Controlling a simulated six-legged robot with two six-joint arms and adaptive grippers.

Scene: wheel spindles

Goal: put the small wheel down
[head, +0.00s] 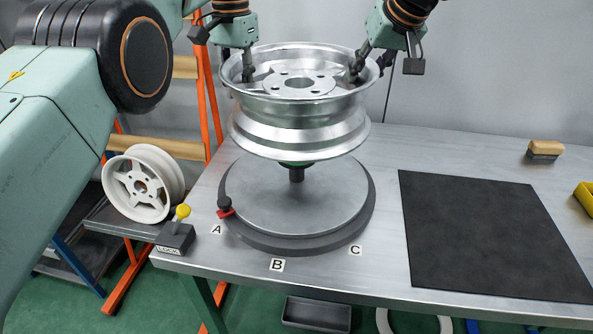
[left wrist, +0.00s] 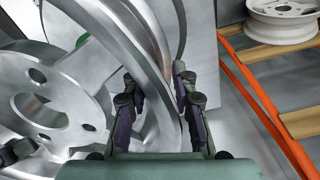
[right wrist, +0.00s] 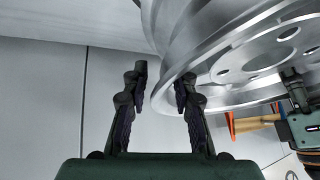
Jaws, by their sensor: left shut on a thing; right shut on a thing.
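A bare silver wheel (head: 300,125) hangs level above the round turntable (head: 290,205) on the bench. The spindle (head: 297,173) shows under the wheel, with a green part at its top. I cannot tell how far the spindle reaches into the hub. My left gripper (head: 247,72) is shut on the wheel's rim at the left, and the rim runs between its fingers in the left wrist view (left wrist: 156,85). My right gripper (head: 357,70) is shut on the rim at the right; it also shows in the right wrist view (right wrist: 163,82).
A white spoked wheel (head: 143,184) stands on the rack at left. A lever box marked LOCK (head: 176,237) and a red clamp (head: 226,213) are near the turntable, by labels A, B and C. A black mat (head: 485,235) lies empty at right; a brush (head: 544,150) is behind it.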

